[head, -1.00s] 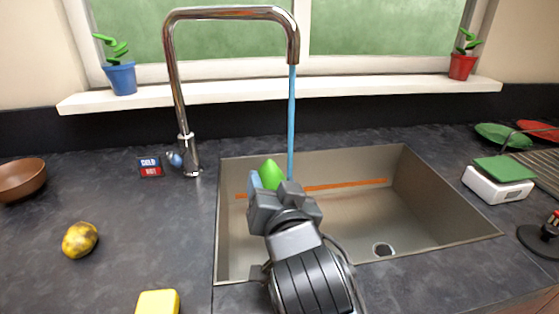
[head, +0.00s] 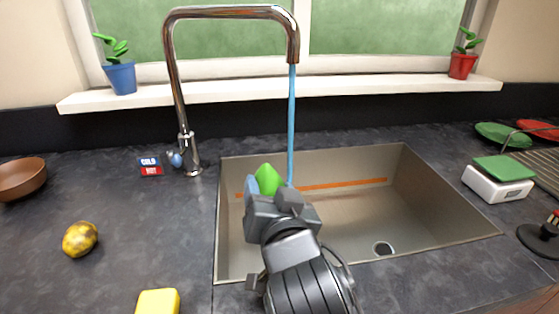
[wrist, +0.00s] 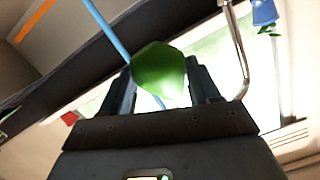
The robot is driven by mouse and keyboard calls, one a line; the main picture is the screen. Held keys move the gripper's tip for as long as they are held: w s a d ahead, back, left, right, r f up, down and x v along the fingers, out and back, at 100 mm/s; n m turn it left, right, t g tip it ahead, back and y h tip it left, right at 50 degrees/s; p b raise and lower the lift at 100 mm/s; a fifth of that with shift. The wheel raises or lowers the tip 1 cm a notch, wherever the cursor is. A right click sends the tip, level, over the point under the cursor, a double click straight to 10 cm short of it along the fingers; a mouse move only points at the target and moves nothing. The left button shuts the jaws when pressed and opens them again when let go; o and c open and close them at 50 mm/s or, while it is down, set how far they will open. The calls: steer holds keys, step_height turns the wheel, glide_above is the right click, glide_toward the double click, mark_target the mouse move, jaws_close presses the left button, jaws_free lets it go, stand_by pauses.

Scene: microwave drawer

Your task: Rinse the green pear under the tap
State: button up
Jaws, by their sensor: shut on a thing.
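The green pear (head: 268,178) is held in my gripper (head: 268,184) over the left part of the sink. In the wrist view the pear (wrist: 160,74) sits between the two dark fingers of my gripper (wrist: 162,88). The chrome tap (head: 178,90) stands behind the sink's left side with its spout over the basin. A blue stream of water (head: 291,120) falls from the spout, just right of the pear in the head view. In the wrist view the stream (wrist: 108,32) passes by the pear, partly hidden behind it. Whether water touches the pear I cannot tell.
On the left counter are a yellow mottled fruit (head: 80,239), a yellow block (head: 158,302) and a brown bowl (head: 22,179). A scale (head: 497,187) stands right of the sink.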

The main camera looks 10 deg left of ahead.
mark_target(263, 191)
steer(key=shift+s+r, duration=0.1)
stand_by(0.5)
steer(key=shift+s+a+r+p, duration=0.15)
steer(key=shift+s+r+p, duration=0.5)
steer(key=shift+s+r, duration=0.3)
steer(key=shift+s+a+r+p, duration=0.1)
steer(key=shift+s+r+p, duration=0.6)
steer(key=shift+s, duration=0.3)
steer(key=shift+s+r, duration=0.25)
steer(key=shift+s, duration=0.2)
